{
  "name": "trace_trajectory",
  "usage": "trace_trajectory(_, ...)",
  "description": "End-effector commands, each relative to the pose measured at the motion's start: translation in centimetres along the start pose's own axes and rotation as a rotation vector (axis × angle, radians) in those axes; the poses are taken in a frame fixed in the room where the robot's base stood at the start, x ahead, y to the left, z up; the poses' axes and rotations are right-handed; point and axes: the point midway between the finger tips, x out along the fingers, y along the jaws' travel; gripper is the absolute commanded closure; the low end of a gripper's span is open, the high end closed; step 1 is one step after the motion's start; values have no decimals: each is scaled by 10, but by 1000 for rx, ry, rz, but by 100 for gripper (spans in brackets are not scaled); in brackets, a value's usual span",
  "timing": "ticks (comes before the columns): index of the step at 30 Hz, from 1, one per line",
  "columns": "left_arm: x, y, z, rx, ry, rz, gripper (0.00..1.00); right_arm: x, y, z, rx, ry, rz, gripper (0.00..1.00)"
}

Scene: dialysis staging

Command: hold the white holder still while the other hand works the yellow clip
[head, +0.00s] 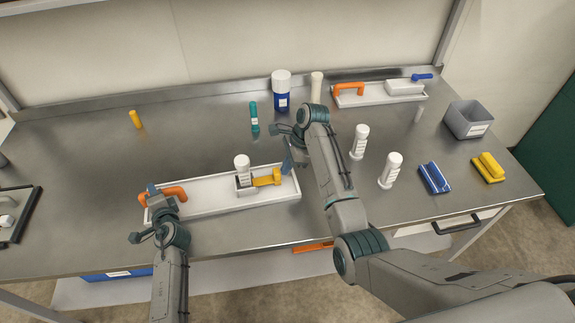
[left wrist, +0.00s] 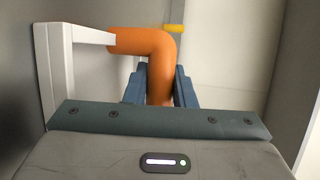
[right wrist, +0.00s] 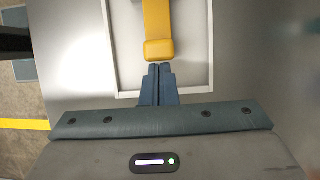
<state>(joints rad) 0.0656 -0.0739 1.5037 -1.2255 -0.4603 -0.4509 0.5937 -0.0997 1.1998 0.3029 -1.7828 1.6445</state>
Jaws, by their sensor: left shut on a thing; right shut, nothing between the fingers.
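The white holder (head: 215,203) is a long shallow tray near the front of the bench, with an orange handle (head: 174,192) at its left end. The yellow clip (head: 264,179) lies at its right part, beside a white bottle (head: 242,167) standing in a small white socket. My left gripper (head: 152,191) is shut on the orange handle, which shows between its fingers in the left wrist view (left wrist: 158,80). My right gripper (right wrist: 158,72) is shut and empty. Its fingertips are right at the end of the yellow clip (right wrist: 158,48); I cannot tell whether they touch.
A second white tray (head: 375,98) with an orange handle stands at the back right.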

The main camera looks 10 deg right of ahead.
Motion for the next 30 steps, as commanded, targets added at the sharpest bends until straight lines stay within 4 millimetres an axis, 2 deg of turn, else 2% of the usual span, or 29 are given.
trace_trajectory(5, 0, 1, -2, -2, 3, 2, 100, 0, 0, 0, -2, -4, 1, 100)
trace_trajectory(8, 0, 1, -2, -2, 3, 2, 100, -4, 0, -10, 0, -2, 1, 100)
trace_trajectory(12, 0, 1, -1, -2, 2, 2, 100, -14, 0, -37, 1, 2, 0, 100)
trace_trajectory(13, 0, 1, -1, -2, 2, 2, 100, -18, 0, -42, 1, 2, -1, 100)
trace_trajectory(21, 0, 1, -1, -1, 1, 1, 100, -82, -1, -37, -2, 0, -4, 100)
trace_trajectory(27, 0, 1, -1, -1, 1, 1, 100, -108, 0, -38, -1, 1, -1, 100)
trace_trajectory(30, 0, 1, -1, -1, 1, 1, 100, -114, 0, -37, -1, 0, -1, 100)
